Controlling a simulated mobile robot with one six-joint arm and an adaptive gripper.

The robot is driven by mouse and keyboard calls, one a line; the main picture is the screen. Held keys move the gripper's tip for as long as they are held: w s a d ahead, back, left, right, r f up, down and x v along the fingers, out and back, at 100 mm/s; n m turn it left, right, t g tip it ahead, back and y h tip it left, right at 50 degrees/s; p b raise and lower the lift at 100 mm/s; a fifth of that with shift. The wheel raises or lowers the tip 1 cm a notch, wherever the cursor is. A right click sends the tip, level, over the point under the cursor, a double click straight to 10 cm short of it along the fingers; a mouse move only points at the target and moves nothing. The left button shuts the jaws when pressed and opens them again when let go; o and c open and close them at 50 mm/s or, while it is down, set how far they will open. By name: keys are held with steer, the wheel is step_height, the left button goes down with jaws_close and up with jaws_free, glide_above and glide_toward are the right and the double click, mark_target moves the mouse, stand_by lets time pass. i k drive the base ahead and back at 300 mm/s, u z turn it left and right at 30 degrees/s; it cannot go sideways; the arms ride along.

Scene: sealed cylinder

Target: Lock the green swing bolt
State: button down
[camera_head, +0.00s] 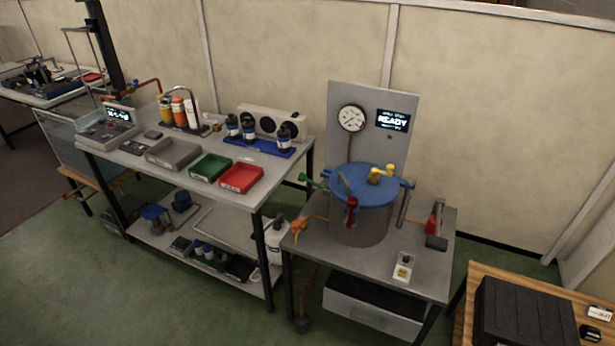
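The sealed cylinder (358,224) stands on a grey metal table, with a blue lid (362,190) on top. The green swing bolt (311,183) shows at the left side of the lid and points outward to the left. Whether it sits in a slot of the lid is too small to tell. A red bolt (351,204) hangs at the front of the rim, and a blue one (407,184) is at the right. A yellow handle (383,171) lies on top of the lid. My gripper is not in view.
Behind the cylinder, a grey panel (342,98) carries a gauge and a screen reading READY. The metal table (405,298) also holds a red-and-grey tool (436,228) and a small box (403,268). A bench (211,199) with trays stands left. Green floor lies in front.

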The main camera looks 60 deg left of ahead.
mark_target(302, 177)
steer(key=z, duration=1.9)
steer(key=k, duration=2.2)
steer(key=u, duration=0.15)
